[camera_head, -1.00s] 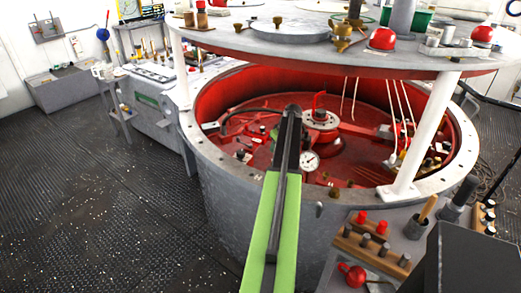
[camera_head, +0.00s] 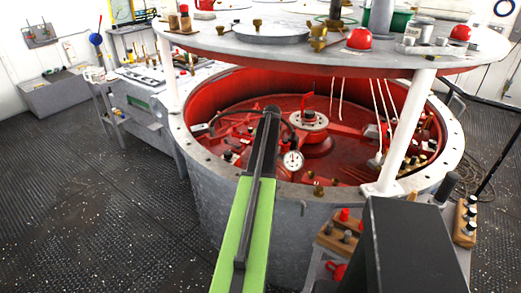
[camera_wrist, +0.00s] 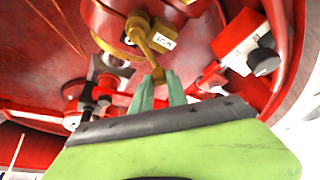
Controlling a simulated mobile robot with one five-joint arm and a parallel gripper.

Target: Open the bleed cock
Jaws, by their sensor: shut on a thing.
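A brass cock (camera_wrist: 150,38) with a slanted lever and a small white lettered tag (camera_wrist: 163,42) is at the upper middle of the wrist view, on a red surface. My gripper (camera_wrist: 158,82) has pale green fingers and is shut on the brass end of the lever. The lettering on the tag is too small to read surely. In the head view my arm reaches over the rim of a round grey tank (camera_head: 216,162) with a red interior. My fingers and the cock are hidden there behind the arm.
A dial gauge (camera_head: 293,161) and a red-handled round fitting (camera_head: 308,120) stand inside the tank. A large grey lid plate (camera_head: 290,50) on white posts (camera_head: 407,130) hangs above. A grey bench (camera_head: 150,110) is at left. The dark floor (camera_head: 90,210) at lower left is clear.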

